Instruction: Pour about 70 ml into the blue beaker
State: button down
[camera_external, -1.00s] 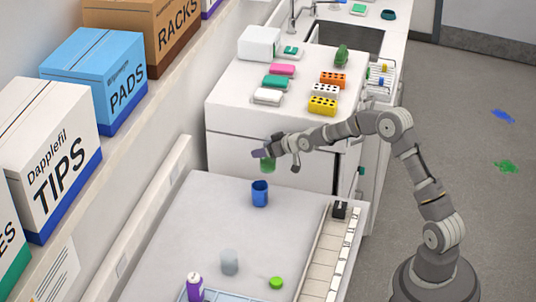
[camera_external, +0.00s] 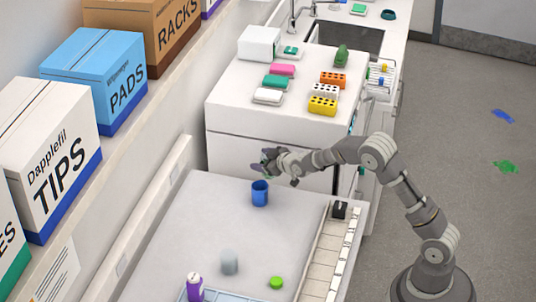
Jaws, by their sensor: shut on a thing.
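The blue beaker (camera_external: 260,194) stands upright on the grey bench. My gripper (camera_external: 268,160) is just above and behind it in the picture, shut on a small vessel with green in it (camera_external: 263,174). The vessel looks tilted, and the jaws hide much of it. Its mouth and any stream into the beaker are too small to make out.
A purple bottle (camera_external: 195,288) stands by a light blue tray at the front. A partitioned rack (camera_external: 322,257) runs along the right edge. The bench's middle is clear.

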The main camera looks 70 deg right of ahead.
aim_at(263, 160)
jog(key=shift+a+f+n+h, duration=0.1)
jog(key=shift+a+n+h, duration=0.2)
jog(key=shift+a, duration=0.15)
jog(key=shift+a+r+n+t+h+p, duration=0.4)
jog(key=shift+a+r+n+h+p, duration=0.25)
jog(key=shift+r, duration=0.25)
jog(key=shift+r+n+h+p, duration=0.3)
jog(key=shift+r+n+h, duration=0.15)
jog(key=shift+n, duration=0.1)
jog(key=shift+d+f+n+t+h+b, duration=0.25)
jog(key=shift+f+n+t+h+b, duration=0.25)
jog(key=shift+b, duration=0.35)
jog(key=shift+r+n, duration=0.3)
jog(key=shift+n, duration=0.2)
jog(key=shift+r+n+t+h, duration=0.35)
jog(key=shift+n+t+h, duration=0.2)
jog(key=shift+n, duration=0.25)
jog(key=shift+r, duration=0.1)
jog(key=shift+a+f+n+t+h+b, duration=0.35)
jog(key=shift+n+b, duration=0.55)
jog(key=shift+b, duration=0.85)
jog(key=shift+r+t, duration=0.1)
jog(key=shift+t, duration=0.2)
